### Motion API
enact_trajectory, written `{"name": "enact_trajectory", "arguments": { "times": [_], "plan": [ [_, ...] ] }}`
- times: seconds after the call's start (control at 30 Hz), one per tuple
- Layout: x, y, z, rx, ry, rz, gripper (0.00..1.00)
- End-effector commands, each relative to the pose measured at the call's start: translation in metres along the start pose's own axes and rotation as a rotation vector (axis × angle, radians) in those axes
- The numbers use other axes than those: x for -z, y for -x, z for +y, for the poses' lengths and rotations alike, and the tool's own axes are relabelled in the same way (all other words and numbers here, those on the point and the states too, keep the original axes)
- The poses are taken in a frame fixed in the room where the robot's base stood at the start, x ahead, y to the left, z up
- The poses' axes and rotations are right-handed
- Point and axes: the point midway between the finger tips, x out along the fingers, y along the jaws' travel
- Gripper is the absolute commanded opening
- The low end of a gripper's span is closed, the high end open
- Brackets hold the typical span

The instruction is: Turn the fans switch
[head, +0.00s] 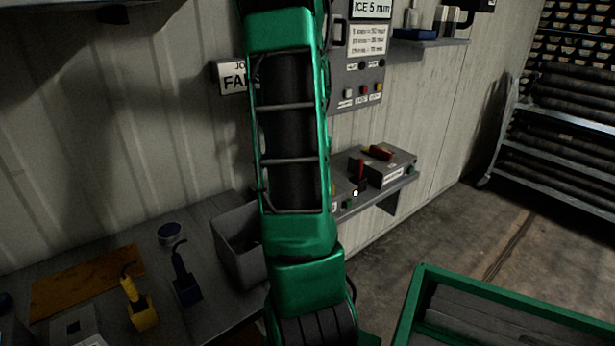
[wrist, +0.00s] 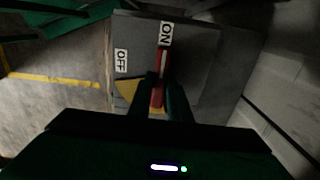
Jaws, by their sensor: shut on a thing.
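In the wrist view a red switch handle (wrist: 163,62) stands on a grey switch box (wrist: 197,50). An ON label (wrist: 167,33) lies at the handle's far end and an OFF label (wrist: 121,60) to its left. The handle lines up with the ON label. A yellow piece (wrist: 127,89) shows beside the handle. My gripper (wrist: 161,84) is shut on the red handle, one dark finger on each side. My green arm fills the middle of the head view, where my gripper is out of sight.
In the head view a grey box (head: 392,165) with a red lever sits on a wall shelf right of my arm. A workbench (head: 205,310) with yellow and blue tools is at lower left. A green-framed table (head: 500,305) is at lower right, with bare floor (head: 455,230) behind.

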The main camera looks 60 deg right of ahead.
Motion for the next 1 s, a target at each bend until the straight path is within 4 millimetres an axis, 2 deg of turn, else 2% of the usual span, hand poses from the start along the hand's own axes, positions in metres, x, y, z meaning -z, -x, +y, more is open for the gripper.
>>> {"name": "enact_trajectory", "arguments": {
  "times": [0.07,0.1,0.17,0.43,0.57,0.67,1.0],
  "plan": [
    [-0.001,0.001,0.001,-0.001,-0.002,-0.002,0.00],
    [0.000,0.001,0.001,-0.001,-0.002,-0.002,0.24],
    [0.000,0.001,0.001,-0.001,-0.002,-0.002,0.36],
    [0.002,0.000,0.002,-0.002,-0.004,-0.001,0.36],
    [0.003,0.007,0.002,0.000,-0.005,-0.001,0.36],
    [0.003,0.020,0.002,0.001,-0.005,0.000,0.36],
    [0.003,0.082,0.003,0.002,-0.005,0.001,0.36]
  ]
}}
